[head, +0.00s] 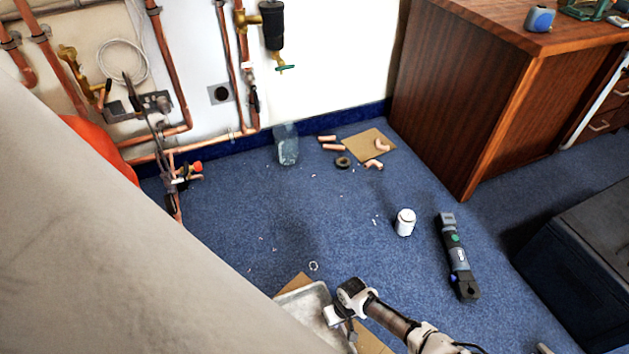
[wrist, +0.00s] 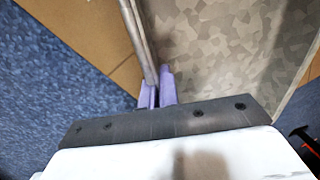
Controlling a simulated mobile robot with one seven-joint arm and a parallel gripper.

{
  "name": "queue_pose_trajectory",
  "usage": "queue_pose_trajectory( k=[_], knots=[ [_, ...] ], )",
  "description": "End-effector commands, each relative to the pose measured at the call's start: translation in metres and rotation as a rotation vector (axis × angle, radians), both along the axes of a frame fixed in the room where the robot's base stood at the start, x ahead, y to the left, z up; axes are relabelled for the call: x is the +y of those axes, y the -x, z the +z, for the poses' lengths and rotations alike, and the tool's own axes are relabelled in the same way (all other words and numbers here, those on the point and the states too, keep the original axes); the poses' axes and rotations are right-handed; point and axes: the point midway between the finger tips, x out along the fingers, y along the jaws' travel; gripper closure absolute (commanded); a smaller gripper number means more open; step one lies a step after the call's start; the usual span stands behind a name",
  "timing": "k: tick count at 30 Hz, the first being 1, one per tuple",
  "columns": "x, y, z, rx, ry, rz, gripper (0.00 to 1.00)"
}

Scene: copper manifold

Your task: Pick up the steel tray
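The steel tray (head: 303,306) is a shallow grey metal tray at the bottom of the head view, on brown cardboard. The pale sheet in front hides its left part. My gripper (head: 340,316) is at the tray's right side. In the wrist view the tray's mottled floor (wrist: 225,45) fills the upper right, and its rim runs down between the two purple fingers of my gripper (wrist: 158,88). The fingers are close together, one on each side of the rim, and appear shut on it. The tray looks level, and I see no clear gap beneath it.
Cardboard (head: 293,283) lies under the tray on blue carpet. A white can (head: 405,222) and a dark power tool (head: 457,256) stand and lie to the right. Copper fittings (head: 376,146) lie near the wall. A wooden desk (head: 470,90) is at the back right.

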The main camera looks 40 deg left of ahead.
Motion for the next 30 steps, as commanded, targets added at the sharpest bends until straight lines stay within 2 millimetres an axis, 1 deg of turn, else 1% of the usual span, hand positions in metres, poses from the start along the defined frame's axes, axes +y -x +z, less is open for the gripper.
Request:
queue_pose_trajectory(
  k=[14,19,23,26,30],
  knots=[
    [0.0,0.0,0.001,0.0,0.0,-0.001,1.0],
    [0.0,0.0,0.011,0.0,-0.001,-0.002,1.0],
    [0.0,0.0,0.03,0.0,-0.002,-0.001,1.0],
    [0.001,0.0,0.053,0.001,-0.005,-0.003,1.0],
    [0.001,0.0,0.094,0.001,-0.005,-0.004,1.0]
  ],
)
